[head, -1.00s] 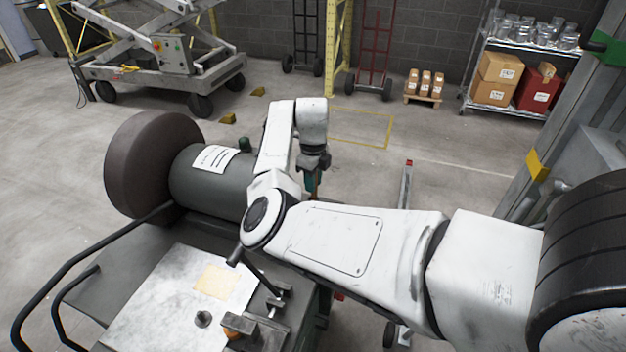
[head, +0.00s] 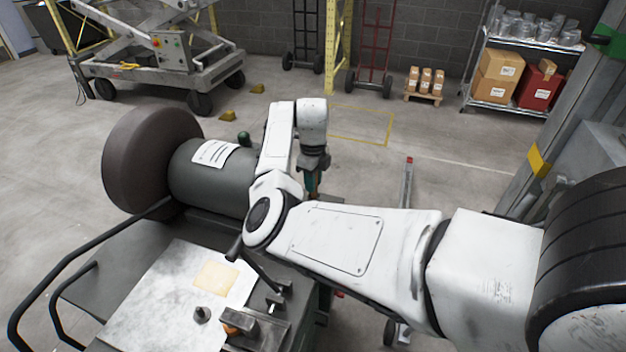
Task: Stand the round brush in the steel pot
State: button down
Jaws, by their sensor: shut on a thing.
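My gripper (head: 313,178) is at the end of my white arm, in the middle of the head view, pointing down beyond the near work table. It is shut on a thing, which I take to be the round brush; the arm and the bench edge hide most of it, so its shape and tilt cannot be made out. I cannot pick out the steel pot in this view; my arm covers much of the area around the gripper.
A dark grey machine drum (head: 212,175) with a big brown wheel (head: 150,160) stands left of my gripper. A metal sheet (head: 165,305) with a yellowish patch lies on the near table, beside a small clamp block (head: 255,328). Open floor (head: 440,165) lies to the right and beyond.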

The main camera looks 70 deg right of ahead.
jog(key=shift+f, duration=0.2)
jog(key=c, duration=0.9)
grip_release()
notch_tip(320, 180, up, 11)
jog(key=shift+f+b, duration=0.1)
jog(key=shift+b, duration=0.6)
